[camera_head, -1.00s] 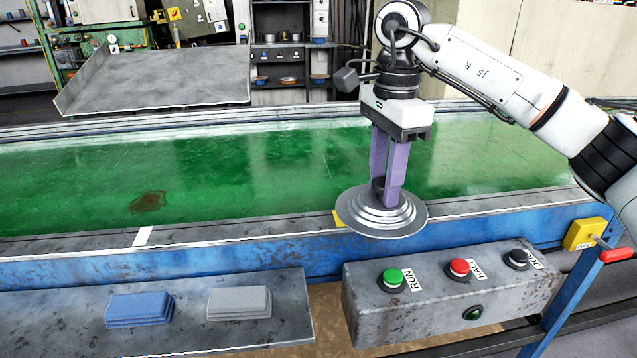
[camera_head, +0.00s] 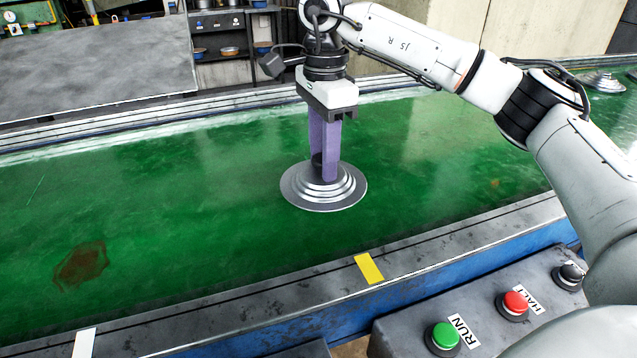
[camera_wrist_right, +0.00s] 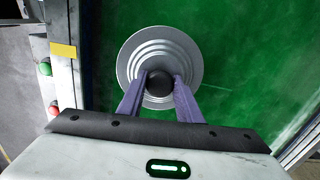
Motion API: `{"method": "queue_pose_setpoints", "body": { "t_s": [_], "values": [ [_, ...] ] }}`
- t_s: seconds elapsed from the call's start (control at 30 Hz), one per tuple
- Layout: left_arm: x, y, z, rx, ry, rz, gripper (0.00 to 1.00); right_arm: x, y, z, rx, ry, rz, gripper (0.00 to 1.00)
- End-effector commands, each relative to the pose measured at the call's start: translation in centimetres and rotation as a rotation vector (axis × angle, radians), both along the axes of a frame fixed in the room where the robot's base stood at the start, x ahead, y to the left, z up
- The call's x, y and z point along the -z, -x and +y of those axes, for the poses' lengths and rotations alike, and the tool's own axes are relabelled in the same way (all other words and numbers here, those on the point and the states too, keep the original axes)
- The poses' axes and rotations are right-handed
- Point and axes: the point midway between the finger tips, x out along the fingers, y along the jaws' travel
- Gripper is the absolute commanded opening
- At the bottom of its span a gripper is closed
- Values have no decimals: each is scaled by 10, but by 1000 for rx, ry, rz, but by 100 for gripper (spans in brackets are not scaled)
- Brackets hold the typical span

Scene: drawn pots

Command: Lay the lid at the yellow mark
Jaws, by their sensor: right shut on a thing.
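The lid (camera_head: 300,190) is a round, stepped silver disc with a dark knob. It is over the green belt, behind and to the left of the yellow mark (camera_head: 369,268) on the near rail. I cannot tell whether it touches the belt. My right gripper (camera_head: 323,168) points down with its purple fingers shut on the knob. In the right wrist view the lid (camera_wrist_right: 132,55) lies beyond the fingertips (camera_wrist_right: 160,84), with the knob between them, and the yellow mark (camera_wrist_right: 63,51) shows at the left. My left gripper is not in view.
The green belt (camera_head: 150,210) is wide, with a brown stain (camera_head: 80,265) at the left. A white mark (camera_head: 84,343) is on the near rail. A control box with a green button (camera_head: 443,337) and a red button (camera_head: 515,304) stands in front. Another silver lid-like thing (camera_head: 603,82) is at the far right.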

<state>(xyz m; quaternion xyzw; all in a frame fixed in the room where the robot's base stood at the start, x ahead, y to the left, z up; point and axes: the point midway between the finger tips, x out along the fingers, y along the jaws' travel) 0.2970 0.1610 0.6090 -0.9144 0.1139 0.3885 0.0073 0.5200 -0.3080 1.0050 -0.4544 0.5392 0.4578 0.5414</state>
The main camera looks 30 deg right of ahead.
Motion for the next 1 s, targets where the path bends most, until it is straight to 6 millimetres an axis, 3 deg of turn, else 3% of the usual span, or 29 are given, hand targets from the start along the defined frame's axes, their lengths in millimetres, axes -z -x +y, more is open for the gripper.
{"method": "queue_pose_setpoints", "body": {
  "t_s": [0.43,0.83,0.87,0.93,1.0],
  "values": [
    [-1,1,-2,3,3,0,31,50,1,0,1,1,1,7],
    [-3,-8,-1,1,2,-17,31,57,0,0,0,-1,-2,7],
    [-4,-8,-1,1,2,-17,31,56,0,0,0,0,-2,37],
    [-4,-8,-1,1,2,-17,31,56,0,0,0,0,-2,49],
    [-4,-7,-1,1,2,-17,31,56,0,0,0,0,-1,51]
  ]
}}
